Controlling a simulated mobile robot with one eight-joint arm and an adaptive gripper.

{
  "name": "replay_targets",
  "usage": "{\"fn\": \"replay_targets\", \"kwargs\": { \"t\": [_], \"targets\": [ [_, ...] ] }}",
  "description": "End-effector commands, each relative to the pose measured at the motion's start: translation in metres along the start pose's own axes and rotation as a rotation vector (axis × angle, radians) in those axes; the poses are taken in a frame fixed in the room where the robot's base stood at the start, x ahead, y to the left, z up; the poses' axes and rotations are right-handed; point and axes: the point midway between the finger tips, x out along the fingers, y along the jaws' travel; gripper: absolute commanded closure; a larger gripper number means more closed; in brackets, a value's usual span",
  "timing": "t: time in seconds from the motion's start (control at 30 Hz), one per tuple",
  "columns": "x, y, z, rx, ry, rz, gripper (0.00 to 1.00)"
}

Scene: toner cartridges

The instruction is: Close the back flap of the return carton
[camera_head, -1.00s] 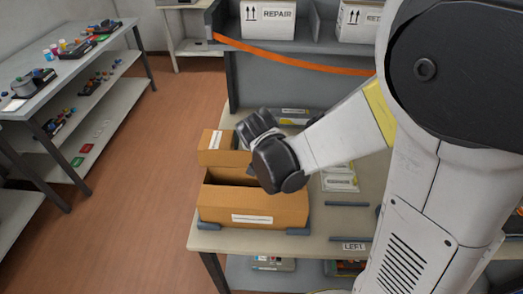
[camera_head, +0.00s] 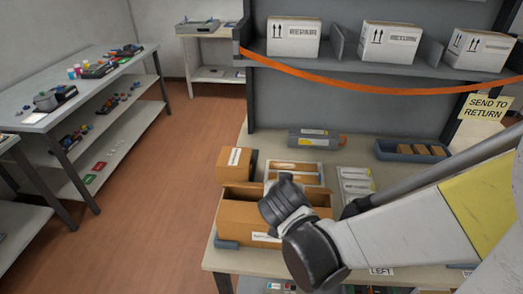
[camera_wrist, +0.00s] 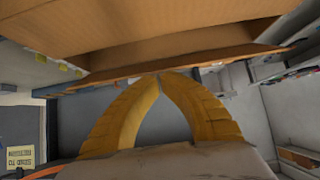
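The return carton (camera_head: 240,222) is an open brown box with a white label on its front, near the front left of the table. My gripper (camera_head: 285,200) is over the carton's right part and hides some of it; its fingers are not clear in the head view. In the wrist view, the two yellow fingers (camera_wrist: 160,80) curve together and their tips meet with nothing seen between them. The tips are at the edge of a brown cardboard panel (camera_wrist: 190,62), touching it or very close. I cannot tell for sure which flap this panel is.
A smaller brown labelled box (camera_head: 235,163) stands behind the carton. Behind are a grey cartridge (camera_head: 315,140), a wooden-edged tray (camera_head: 323,172) and a blue-grey tray (camera_head: 385,154) of small boxes. An orange strap (camera_head: 345,86) crosses below the shelf cartons.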

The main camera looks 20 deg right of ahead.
Motion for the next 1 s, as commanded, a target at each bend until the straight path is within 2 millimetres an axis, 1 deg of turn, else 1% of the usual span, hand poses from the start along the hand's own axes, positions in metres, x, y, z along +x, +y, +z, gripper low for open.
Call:
{"fn": "replay_targets", "kwargs": {
  "t": [0.03, 0.1, 0.4, 0.7, 1.0],
  "targets": [
    [0.001, 0.000, 0.006, -0.001, 0.000, 0.000, 1.00],
    [0.001, 0.000, 0.011, -0.002, 0.000, 0.000, 1.00],
    [0.002, 0.000, 0.031, -0.001, 0.000, -0.001, 1.00],
    [0.005, 0.000, 0.042, 0.000, 0.000, 0.000, 1.00],
    [0.006, 0.000, 0.044, 0.000, 0.000, 0.000, 1.00]
  ]
}}
